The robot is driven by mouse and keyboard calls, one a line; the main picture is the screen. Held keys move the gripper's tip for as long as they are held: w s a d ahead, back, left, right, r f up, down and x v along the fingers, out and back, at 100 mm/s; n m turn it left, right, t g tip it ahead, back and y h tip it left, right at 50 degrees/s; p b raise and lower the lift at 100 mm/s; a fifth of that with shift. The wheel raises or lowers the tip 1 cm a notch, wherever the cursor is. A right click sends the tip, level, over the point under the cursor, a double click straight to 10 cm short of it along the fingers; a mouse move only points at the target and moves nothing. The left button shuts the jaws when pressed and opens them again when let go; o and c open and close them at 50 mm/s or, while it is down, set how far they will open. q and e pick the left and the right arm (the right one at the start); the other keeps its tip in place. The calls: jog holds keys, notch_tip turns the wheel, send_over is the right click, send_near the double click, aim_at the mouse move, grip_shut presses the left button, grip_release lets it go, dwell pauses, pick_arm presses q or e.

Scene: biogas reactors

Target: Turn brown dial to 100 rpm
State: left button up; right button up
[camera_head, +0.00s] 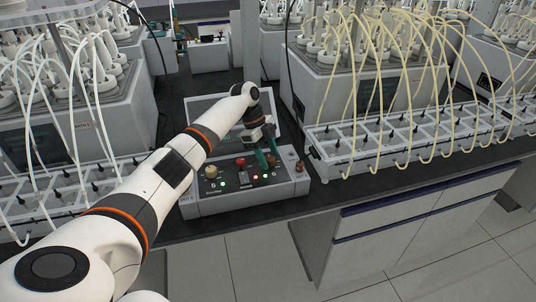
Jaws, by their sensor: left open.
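The grey control box (240,197) stands on the dark bench near its front edge, with a row of knobs and small lights on its sloped panel. A beige knob (211,172) is at its left and a red knob (240,163) is near its middle. A small brown knob (299,167) shows at its right end. My left gripper (266,158) is open, its green fingers pointing down at the right half of the panel. Its fingers partly hide a reddish-brown dial there; I cannot tell whether they touch it. The dial's setting is too small to read. My right gripper is not in view.
Reactor units with white tubes (85,115) stand left, and ones with yellowish tubes (355,80) right. Their trays flank the box closely. Drawers (400,235) are below the bench.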

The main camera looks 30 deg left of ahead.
pick_arm(q)
jog(key=b+v, duration=0.1)
jog(key=v, duration=1.1)
jog(key=shift+b, duration=0.4)
jog(key=shift+d, duration=0.1)
